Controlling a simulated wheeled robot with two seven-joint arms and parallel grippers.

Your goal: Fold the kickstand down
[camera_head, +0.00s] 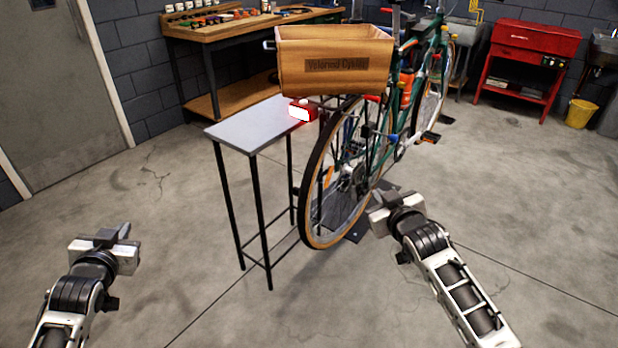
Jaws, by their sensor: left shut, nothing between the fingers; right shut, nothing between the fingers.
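A green bicycle (437,42) stands upright in the middle of the room, its near wheel (306,200) towards me. A wooden crate (335,85) sits above that wheel. I cannot clearly make out the kickstand among the dark parts beside the wheel. My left gripper (120,233) is shut and empty, over the floor at the lower left, well apart from the bicycle. My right gripper (378,212) is shut and empty. In the picture it is just right of the near wheel's lower part; I cannot tell whether it touches anything.
A wooden workbench (225,35) is behind. A red cabinet (530,45) and yellow bucket (580,113) stand at the right. The front floor is clear.

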